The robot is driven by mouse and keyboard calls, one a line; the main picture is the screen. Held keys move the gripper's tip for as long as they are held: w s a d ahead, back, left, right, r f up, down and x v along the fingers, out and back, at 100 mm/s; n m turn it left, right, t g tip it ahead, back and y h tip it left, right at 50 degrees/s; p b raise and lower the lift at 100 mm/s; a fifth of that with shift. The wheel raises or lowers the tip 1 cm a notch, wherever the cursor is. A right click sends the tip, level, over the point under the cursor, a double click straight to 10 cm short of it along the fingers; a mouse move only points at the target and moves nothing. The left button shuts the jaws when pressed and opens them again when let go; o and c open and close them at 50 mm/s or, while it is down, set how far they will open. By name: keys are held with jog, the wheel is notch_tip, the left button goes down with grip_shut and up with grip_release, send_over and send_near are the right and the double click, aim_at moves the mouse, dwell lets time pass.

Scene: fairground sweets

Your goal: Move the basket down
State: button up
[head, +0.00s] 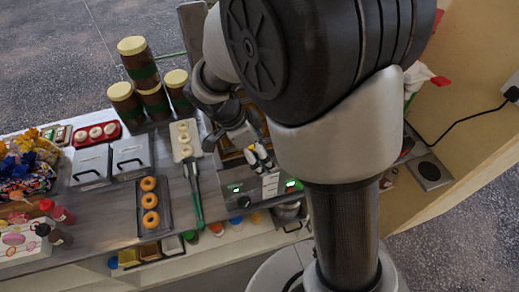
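The fryer (240,188) is a metal unit with green-lit displays on its front, right of the middle of the counter. My gripper (258,157) is low over the fryer, just above its front panel, and points toward the front. Its pale fingertips show close beside each other. The basket cannot be clearly made out; my arm and gripper cover most of the fryer's top. I cannot tell whether the fingers touch a basket handle or how high the basket sits.
Left of the fryer are a white board with pale rings (182,129), tongs (194,190), and a dark tray of doughnuts (140,210). Lidded metal containers (131,157) stand further left. Stacked brown jars (138,62) stand behind. The counter's front left (100,230) has free room.

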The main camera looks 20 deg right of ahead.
notch_tip(320, 180, down, 6)
jog(key=b, duration=0.5)
jog(key=shift+b, duration=0.4)
jog(key=shift+r, duration=0.1)
jog(key=o, duration=1.6)
jog(key=shift+c, duration=0.2)
jog(key=v, duration=1.2)
